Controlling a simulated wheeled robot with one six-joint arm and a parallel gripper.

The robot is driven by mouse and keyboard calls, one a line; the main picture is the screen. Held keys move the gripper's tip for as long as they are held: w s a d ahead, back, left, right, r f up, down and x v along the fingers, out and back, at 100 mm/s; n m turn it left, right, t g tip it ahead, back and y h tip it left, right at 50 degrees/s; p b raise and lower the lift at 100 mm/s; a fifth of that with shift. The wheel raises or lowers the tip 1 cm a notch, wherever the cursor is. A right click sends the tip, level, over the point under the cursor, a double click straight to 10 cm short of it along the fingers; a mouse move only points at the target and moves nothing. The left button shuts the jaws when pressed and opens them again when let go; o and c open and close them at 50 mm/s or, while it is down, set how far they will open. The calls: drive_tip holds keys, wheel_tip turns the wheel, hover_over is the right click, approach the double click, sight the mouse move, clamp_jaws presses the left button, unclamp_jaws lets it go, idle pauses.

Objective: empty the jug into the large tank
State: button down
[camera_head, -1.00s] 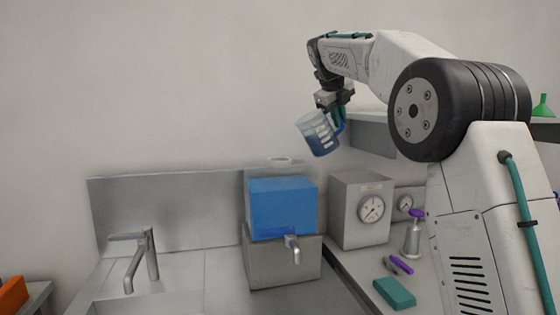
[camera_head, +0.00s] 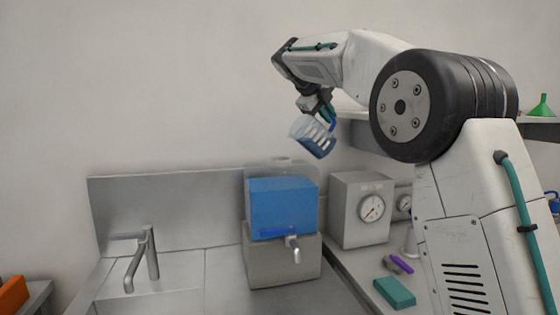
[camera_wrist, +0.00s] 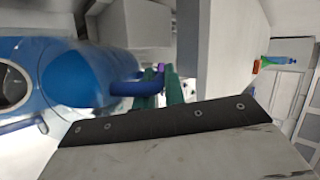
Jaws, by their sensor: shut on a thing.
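The jug (camera_head: 312,137) is clear with white markings and a blue handle, and holds some blue liquid. My gripper (camera_head: 328,112) is shut on the jug's handle. In the wrist view the green fingers (camera_wrist: 160,88) close around the blue handle, and the jug (camera_wrist: 30,75) fills the left side. The large tank (camera_head: 283,207) is a clear box with blue liquid in most of it, a round opening on top and a tap in front. It stands on a grey block, below and left of the jug.
A sink with a faucet (camera_head: 148,255) is at the left. A grey box with a dial (camera_head: 360,210) stands right of the tank. A teal block (camera_head: 395,292) lies on the counter. A shelf with a green funnel (camera_head: 541,106) is at right.

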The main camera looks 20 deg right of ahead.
drive_tip(key=shift+a+r+n+h, duration=0.15)
drive_tip(key=shift+a+n+h, duration=0.15)
drive_tip(key=shift+a+h, duration=0.85)
idle(1.9)
drive_tip(key=shift+w+a+n+t+h+p, duration=0.1)
drive_tip(key=shift+a+n+t+h+p, duration=0.2)
drive_tip(key=shift+a+h, duration=0.5)
idle(1.2)
drive_tip(key=shift+a+r+h, duration=0.25)
drive_tip(key=shift+a+h, duration=0.2)
drive_tip(key=shift+a, duration=0.1)
drive_tip(key=shift+a+r+h, duration=0.2)
drive_tip(key=shift+a+h, duration=0.2)
drive_tip(key=shift+a, duration=0.15)
drive_tip(key=shift+a+r+n, duration=0.15)
drive_tip(key=shift+a+n, duration=0.15)
drive_tip(key=shift+a, duration=0.1)
drive_tip(key=shift+a+r+t+h, duration=0.2)
drive_tip(key=shift+a+t+h, duration=0.15)
drive_tip(key=shift+h, duration=0.25)
